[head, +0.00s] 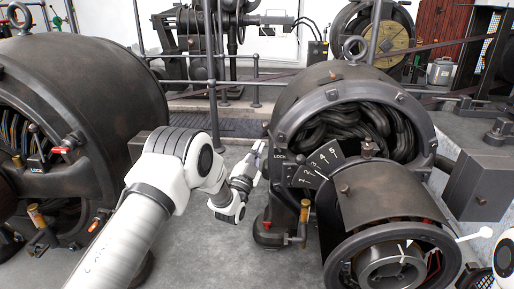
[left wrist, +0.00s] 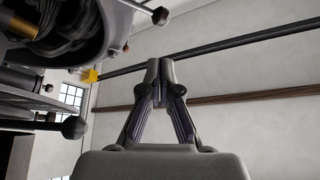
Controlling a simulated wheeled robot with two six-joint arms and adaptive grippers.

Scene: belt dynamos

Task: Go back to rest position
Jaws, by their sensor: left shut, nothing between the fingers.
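My left arm reaches in from the bottom of the head view. Its gripper (head: 258,152) points up, just left of the right-hand dynamo (head: 330,92), and appears apart from it. In the left wrist view the gripper's fingertips (left wrist: 160,68) meet, with nothing held between them. The dynamo's numbered dial (head: 318,165) is beside the gripper, to its right. My right gripper is not seen; only a white piece at the right edge of the head view looks like part of my right arm.
A large dark dynamo (head: 85,85) fills the left side. A lever with a white ball (head: 486,233) juts out at the right. Railings (head: 255,80) and machines stand behind. Grey floor (head: 225,255) is open between the two dynamos. A dark bar (left wrist: 240,40) crosses the left wrist view.

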